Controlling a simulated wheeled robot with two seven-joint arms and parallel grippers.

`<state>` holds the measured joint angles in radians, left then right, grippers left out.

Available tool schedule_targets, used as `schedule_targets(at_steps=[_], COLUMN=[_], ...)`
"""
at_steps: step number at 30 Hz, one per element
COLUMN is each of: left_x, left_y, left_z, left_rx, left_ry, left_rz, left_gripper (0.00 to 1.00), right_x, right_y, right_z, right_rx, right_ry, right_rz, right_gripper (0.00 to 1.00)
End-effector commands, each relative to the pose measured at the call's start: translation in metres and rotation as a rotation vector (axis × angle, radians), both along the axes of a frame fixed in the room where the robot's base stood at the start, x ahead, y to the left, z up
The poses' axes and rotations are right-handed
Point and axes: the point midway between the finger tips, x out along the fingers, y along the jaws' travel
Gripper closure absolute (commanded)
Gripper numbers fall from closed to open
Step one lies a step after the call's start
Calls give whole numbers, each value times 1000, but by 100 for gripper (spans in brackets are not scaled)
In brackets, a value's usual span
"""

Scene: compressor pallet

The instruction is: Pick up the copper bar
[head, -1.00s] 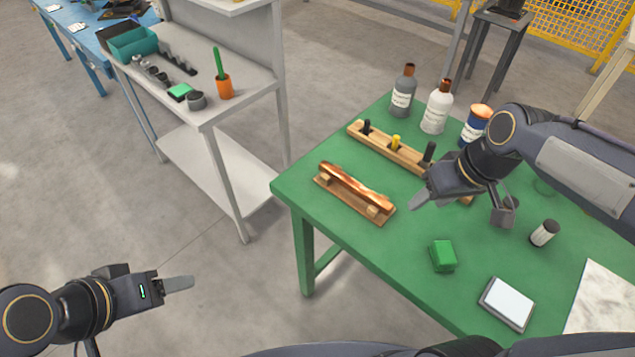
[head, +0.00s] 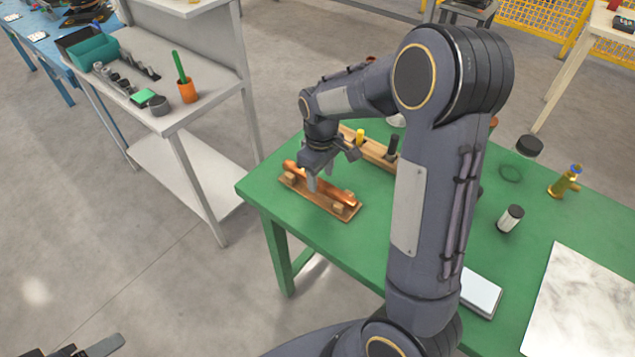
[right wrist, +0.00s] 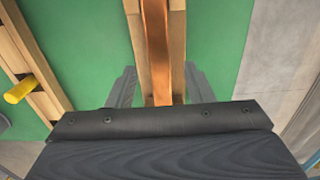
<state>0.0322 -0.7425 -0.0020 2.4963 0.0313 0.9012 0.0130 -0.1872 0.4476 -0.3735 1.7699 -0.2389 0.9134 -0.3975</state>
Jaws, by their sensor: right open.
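The copper bar (head: 333,190) lies in a wooden cradle (head: 347,213) near the left edge of the green table. My right gripper (head: 326,172) is over the bar, pointing down and partly covering it. In the right wrist view the copper bar (right wrist: 157,55) runs lengthwise between the two open fingers (right wrist: 160,88), with the cradle's wood along both its sides. The fingers look apart from the bar, one on each side. My left gripper (head: 103,346) shows only partly at the bottom left, away from the table; its jaw state is unclear.
Behind the bar is a wooden rack (head: 375,150) with upright handles, one of them yellow. A dark-capped cylinder (head: 511,218), a brass fitting (head: 565,181) and a white-topped block (head: 481,293) are to the right. A grey shelf (head: 200,110) stands left. My right arm hides the table's middle.

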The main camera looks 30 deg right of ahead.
Motion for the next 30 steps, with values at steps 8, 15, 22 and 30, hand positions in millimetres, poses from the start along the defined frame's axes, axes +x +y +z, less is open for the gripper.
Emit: schedule_targets(at_steps=[8, 15, 22, 30], left_x=[0, 0, 0, 0], left_y=[0, 0, 0, 0], left_z=[0, 0, 0, 0], left_rx=[0, 0, 0, 0], left_ry=[0, 0, 0, 0], left_rz=[0, 0, 0, 0], left_gripper=[38, 38, 38, 38], right_x=[0, 0, 0, 1], right_y=[0, 0, 0, 0], right_z=[-17, -17, -17, -16], right_rx=[-1, 0, 0, -1], right_ry=[-1, -2, -2, -4], right_rz=[0, 0, 0, 0], right_gripper=[53, 68, 99, 100])
